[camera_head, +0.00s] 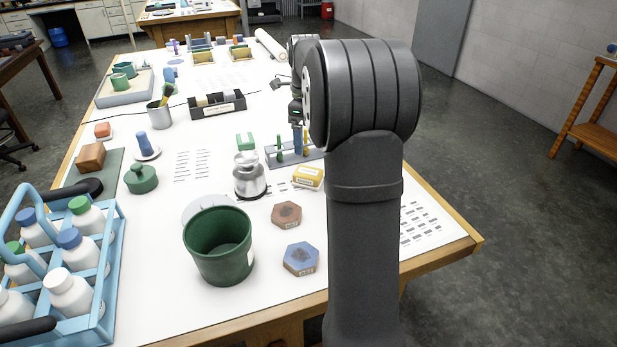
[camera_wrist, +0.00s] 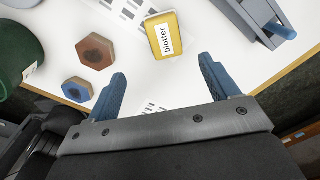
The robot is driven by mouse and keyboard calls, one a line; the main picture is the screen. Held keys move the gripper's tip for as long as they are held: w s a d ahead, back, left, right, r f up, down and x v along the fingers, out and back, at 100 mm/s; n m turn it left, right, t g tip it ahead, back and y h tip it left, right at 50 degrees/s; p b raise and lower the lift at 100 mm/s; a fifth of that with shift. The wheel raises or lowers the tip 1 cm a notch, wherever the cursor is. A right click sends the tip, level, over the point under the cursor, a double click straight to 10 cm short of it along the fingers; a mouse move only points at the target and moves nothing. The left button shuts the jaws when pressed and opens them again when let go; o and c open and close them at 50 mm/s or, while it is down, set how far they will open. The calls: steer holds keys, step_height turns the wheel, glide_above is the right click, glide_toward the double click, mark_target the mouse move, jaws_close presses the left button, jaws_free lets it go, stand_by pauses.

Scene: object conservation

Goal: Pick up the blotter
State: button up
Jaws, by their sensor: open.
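The blotter is a small yellow block with a white label reading "blotter"; it lies on the white table top in the wrist view (camera_wrist: 156,24), and in the head view (camera_head: 308,178) it sits just left of my arm. My gripper (camera_wrist: 160,80) is open and empty, its two blue fingers spread apart. The blotter is beyond the fingertips, roughly in line with the gap between them, and not touched. In the head view my arm's thick dark links stand in front, and the fingers cannot be made out clearly.
A grey-blue rack (camera_head: 276,159) with tubes stands close behind the blotter. A silver weight-like vessel (camera_head: 248,182) is to its left. Brown (camera_head: 287,212) and blue (camera_head: 300,266) hexagonal blocks and a green pot (camera_head: 220,270) stand nearer the front edge.

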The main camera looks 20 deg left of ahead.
mark_target(308, 171)
step_height(308, 171, down, 8)
steer(key=shift+r, duration=0.1)
steer(key=f, duration=0.5)
steer(key=shift+w+d+f, duration=0.1)
steer(key=shift+w+d, duration=0.05)
steer(key=shift+w, duration=0.25)
steer(key=c, duration=1.1)
step_height(308, 171, up, 4)
steer(key=shift+d+r, duration=0.1)
steer(key=shift+r, duration=0.15)
steer(key=d+r, duration=0.6)
steer(key=d, duration=0.5)
steer(key=shift+d+r, duration=0.3)
